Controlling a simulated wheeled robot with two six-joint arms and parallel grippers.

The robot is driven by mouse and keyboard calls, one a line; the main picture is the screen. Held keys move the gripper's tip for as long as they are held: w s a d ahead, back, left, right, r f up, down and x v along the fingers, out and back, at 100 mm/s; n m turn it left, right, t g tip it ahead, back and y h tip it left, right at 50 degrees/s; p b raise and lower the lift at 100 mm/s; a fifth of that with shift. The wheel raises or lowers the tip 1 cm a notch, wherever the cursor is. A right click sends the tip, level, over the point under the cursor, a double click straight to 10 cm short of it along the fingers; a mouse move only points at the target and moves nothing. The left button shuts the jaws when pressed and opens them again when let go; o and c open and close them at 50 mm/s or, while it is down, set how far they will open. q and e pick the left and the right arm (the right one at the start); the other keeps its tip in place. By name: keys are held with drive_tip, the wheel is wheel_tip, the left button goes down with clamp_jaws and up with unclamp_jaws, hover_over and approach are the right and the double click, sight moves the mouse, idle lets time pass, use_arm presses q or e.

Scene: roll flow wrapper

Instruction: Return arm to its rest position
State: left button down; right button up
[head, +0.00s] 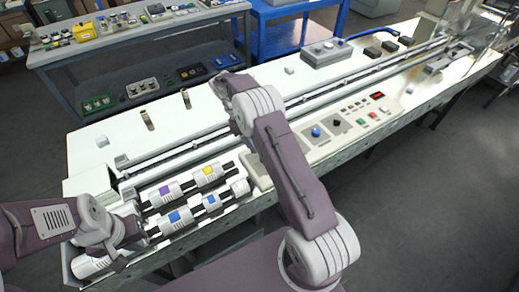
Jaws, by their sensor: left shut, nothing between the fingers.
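My left arm comes in from the left edge. Its gripper (132,232) is low over the near left end of the white machine bench, by the rolls. The left gripper is shut with nothing in it; its fingertips are small and dark in this view. My right arm (285,165) rises from the bottom centre, bends over the bench and reaches to the bench's back side. I cannot make out the right gripper; it is hidden behind the arm's own links.
White rolls with purple, yellow and blue patches (166,191) lie on dark bars near the left gripper. Long rails (310,97) run along the bench (110,135). A control panel (350,125) with buttons is right of my right arm. A grey shelf table (60,58) stands behind.

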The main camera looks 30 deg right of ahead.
drive_tip(key=shift+w+a+r, duration=0.1)
drive_tip(key=shift+r, duration=0.25)
wheel_tip(320, 180, up, 6)
drive_tip(key=w+t, duration=0.1)
drive_tip(key=s+a+r+m+y, duration=0.1)
drive_tip(key=s+a+r, duration=0.2)
drive_tip(key=s+r, duration=0.35)
drive_tip(key=s+a+f+m+t+y, duration=0.1)
drive_tip(key=s+f+m, duration=0.3)
drive_tip(key=s, duration=0.4)
drive_tip(key=s+a+f+m+t+y, duration=0.1)
drive_tip(key=s+a+f+m+t, duration=0.1)
drive_tip(key=s+a+f+m, duration=0.2)
drive_tip(key=s+f+m, duration=0.1)
drive_tip(key=s, duration=0.2)
drive_tip(key=shift+s+y, duration=0.3)
drive_tip(key=shift+s, duration=0.05)
drive_tip(key=shift+s, duration=0.1)
